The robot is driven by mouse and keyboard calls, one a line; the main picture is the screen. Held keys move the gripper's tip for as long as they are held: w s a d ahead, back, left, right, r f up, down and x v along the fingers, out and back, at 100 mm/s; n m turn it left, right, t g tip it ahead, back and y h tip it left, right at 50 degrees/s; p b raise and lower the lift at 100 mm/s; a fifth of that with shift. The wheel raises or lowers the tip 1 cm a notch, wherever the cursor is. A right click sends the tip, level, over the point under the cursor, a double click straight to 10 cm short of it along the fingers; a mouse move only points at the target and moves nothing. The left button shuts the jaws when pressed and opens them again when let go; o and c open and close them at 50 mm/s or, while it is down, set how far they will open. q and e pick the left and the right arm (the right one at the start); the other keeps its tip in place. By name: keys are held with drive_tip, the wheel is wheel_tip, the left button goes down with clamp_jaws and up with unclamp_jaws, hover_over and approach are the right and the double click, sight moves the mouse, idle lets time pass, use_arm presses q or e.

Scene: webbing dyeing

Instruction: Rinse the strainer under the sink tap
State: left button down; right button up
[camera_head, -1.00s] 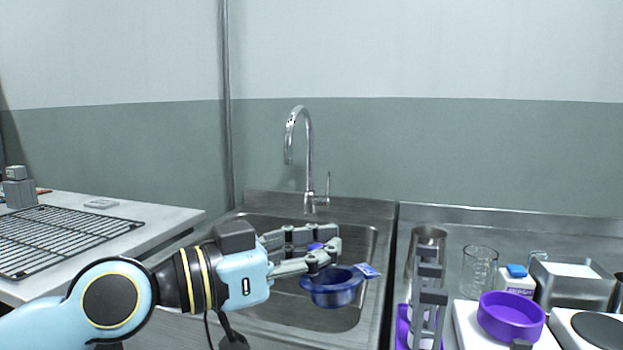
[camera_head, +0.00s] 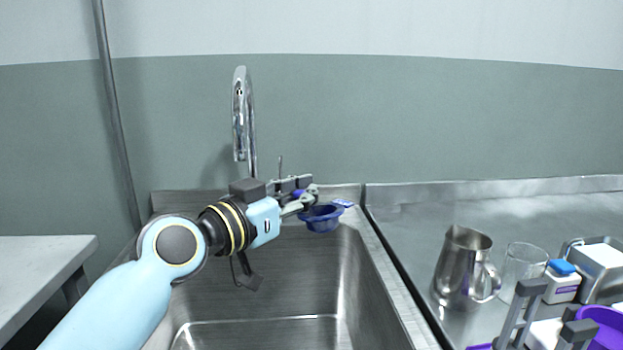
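The blue strainer (camera_head: 322,219) is a small, roughly level bowl with a pale blue tab on its right rim. My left gripper (camera_head: 305,196) is shut on its left side, with fingers pointing right; they partly hide the strainer's grip. The strainer hangs over the back right part of the steel sink (camera_head: 345,285). The chrome tap (camera_head: 243,115) stands at the sink's back, its spout arching down left of the strainer, apart from it. No water stream shows.
A steel jug (camera_head: 462,265), a glass beaker (camera_head: 522,268) and a blue-capped container (camera_head: 562,280) stand on the right counter. A pale table (camera_head: 45,262) is at left.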

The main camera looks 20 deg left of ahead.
use_arm(q)
drive_tip(key=shift+w, duration=1)
drive_tip(key=a+f+b, duration=0.2)
drive_tip(key=a+b, duration=0.3)
drive_tip(key=a, duration=0.8)
drive_tip(key=shift+w+f, duration=0.2)
drive_tip(key=shift+w, duration=0.15)
drive_tip(key=shift+d, duration=0.15)
drive_tip(key=d+p, duration=0.1)
drive_tip(key=d, duration=0.7)
drive_tip(key=shift+s, duration=0.2)
